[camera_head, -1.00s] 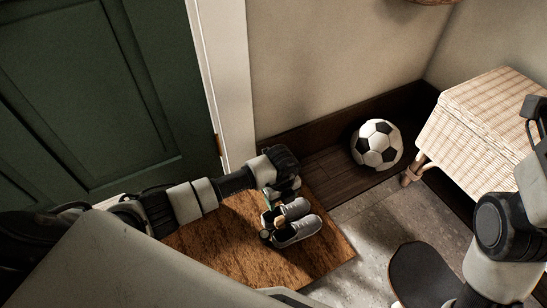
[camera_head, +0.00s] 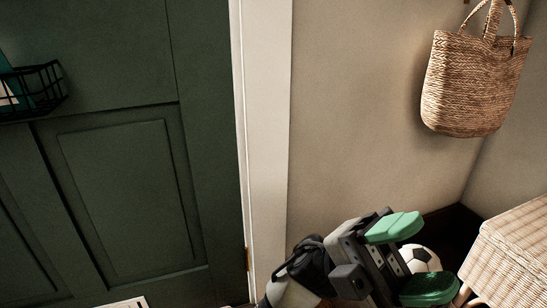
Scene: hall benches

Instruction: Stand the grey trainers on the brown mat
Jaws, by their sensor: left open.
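The grey trainers and the brown mat are out of view now; the camera looks higher, at the door and wall. My left gripper (camera_head: 418,257) is raised at the lower right of the picture. Its two green finger pads are spread wide apart, with nothing held between them. The football shows behind the gap. My right gripper is not in view.
A green door (camera_head: 130,190) with a black wire basket (camera_head: 32,92) fills the left. A woven bag (camera_head: 465,85) hangs on the wall. The football (camera_head: 418,258) lies behind my left gripper, beside a wicker bench (camera_head: 515,250) at the right.

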